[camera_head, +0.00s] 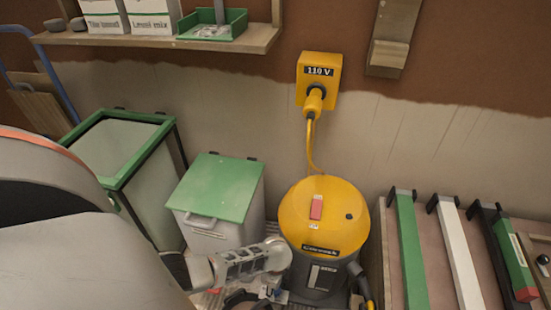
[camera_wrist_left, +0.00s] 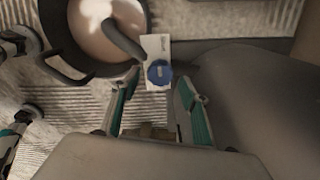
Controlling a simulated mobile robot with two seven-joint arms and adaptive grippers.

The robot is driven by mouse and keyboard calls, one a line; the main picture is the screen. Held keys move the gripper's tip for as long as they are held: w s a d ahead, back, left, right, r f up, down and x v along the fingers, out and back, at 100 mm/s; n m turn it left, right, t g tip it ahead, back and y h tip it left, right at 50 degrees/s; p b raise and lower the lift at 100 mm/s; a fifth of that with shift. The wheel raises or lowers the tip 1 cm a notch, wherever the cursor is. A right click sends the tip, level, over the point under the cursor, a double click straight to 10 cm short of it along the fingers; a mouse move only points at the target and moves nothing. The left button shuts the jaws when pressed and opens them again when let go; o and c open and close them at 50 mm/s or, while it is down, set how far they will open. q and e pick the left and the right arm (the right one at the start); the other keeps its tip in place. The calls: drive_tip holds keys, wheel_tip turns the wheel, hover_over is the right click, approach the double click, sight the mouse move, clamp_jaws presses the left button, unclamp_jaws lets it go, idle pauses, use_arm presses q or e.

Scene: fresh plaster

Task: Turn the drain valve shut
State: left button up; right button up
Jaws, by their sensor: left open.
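In the left wrist view a round blue knob (camera_wrist_left: 158,73) with a pale mark sits on a white plate (camera_wrist_left: 156,46); it looks like the drain valve. A dark grey curved bar (camera_wrist_left: 122,38) reaches the plate's left side. My left gripper (camera_wrist_left: 157,88) is open and empty, its teal-edged fingers on either side of the knob in the picture. I cannot tell the gap in depth. In the head view my left arm reaches in from the left in front of the yellow-topped vacuum (camera_head: 323,235); its fingers and the valve are not clear there.
A dark-rimmed tub (camera_wrist_left: 103,25) with pale contents is beside the plate. A green-lidded bin (camera_head: 214,187) and a green-framed bin (camera_head: 118,150) stand along the wall. A yellow 110 V socket box (camera_head: 319,80) feeds a yellow cable. A rack of long tools (camera_head: 435,225) is at right.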

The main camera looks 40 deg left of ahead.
use_arm(q)
wheel_tip(320, 180, up, 9)
idle(0.5)
drive_tip(key=shift+r, duration=0.1)
idle(0.4)
